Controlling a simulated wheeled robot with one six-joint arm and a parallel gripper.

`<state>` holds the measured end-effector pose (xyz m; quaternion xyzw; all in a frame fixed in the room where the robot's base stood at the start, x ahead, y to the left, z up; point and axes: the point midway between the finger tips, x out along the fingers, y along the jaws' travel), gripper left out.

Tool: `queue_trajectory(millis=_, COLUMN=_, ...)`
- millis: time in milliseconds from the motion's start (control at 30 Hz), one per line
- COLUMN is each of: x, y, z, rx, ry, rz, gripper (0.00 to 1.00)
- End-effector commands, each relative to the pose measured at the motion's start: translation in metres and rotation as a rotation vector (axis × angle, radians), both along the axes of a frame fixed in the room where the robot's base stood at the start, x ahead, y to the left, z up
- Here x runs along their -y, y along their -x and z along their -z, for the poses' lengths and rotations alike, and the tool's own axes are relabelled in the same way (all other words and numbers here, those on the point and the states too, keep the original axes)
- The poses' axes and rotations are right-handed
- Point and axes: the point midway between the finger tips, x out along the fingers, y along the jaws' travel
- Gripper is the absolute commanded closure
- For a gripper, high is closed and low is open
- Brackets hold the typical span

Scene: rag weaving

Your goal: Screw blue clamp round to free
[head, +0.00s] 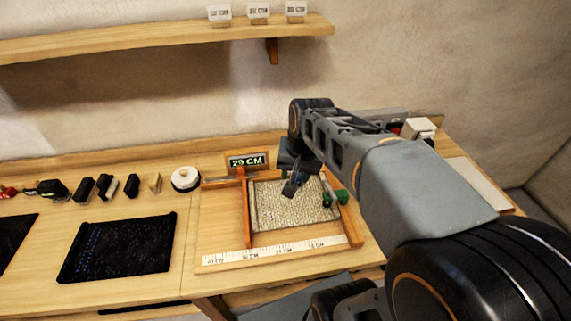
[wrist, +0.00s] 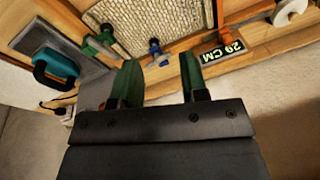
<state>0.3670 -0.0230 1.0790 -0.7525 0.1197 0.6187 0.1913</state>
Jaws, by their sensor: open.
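The blue clamp (wrist: 155,48) sits on the wooden edge of the weaving frame, against the woven rag, in the wrist view. My gripper (wrist: 160,60) is open, its two green fingers on either side of the clamp's line, and I cannot tell whether they touch it. In the head view my gripper (head: 291,187) hangs over the far part of the weave (head: 285,208), and the blue clamp cannot be made out there. Green clamps (wrist: 98,45) stand to the left of the blue one in the wrist view; they also show at the frame's right side (head: 342,196) in the head view.
A sign reading 29 CM (head: 247,161) stands behind the wooden frame (head: 247,222). A white ruler strip (head: 270,251) lies along the front. A teal-handled tool (wrist: 55,68) lies near the clamps. A white round spool (head: 185,178) and a black mat (head: 118,247) lie left.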

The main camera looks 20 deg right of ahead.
Motion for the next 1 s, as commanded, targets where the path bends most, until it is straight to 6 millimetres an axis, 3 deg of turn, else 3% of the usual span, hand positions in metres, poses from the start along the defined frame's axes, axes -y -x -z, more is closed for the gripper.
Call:
queue_trajectory(millis=33, x=0.011, y=-0.021, z=-0.003, rx=-0.045, ry=-0.045, rz=0.115, gripper=0.60)
queue_trajectory(millis=200, x=0.048, y=-0.080, z=-0.004, rx=-0.179, ry=-0.193, rz=0.483, gripper=0.60)
queue_trajectory(millis=400, x=0.093, y=-0.128, z=0.013, rx=-0.319, ry=-0.323, rz=0.826, gripper=0.60)
queue_trajectory(millis=533, x=0.116, y=-0.145, z=0.024, rx=-0.381, ry=-0.379, rz=0.974, gripper=0.60)
queue_trajectory(millis=700, x=0.131, y=-0.154, z=0.035, rx=-0.425, ry=-0.414, rz=1.070, gripper=0.60)
queue_trajectory(millis=1000, x=0.118, y=-0.155, z=0.077, rx=-0.438, ry=-0.420, rz=1.091, gripper=0.60)
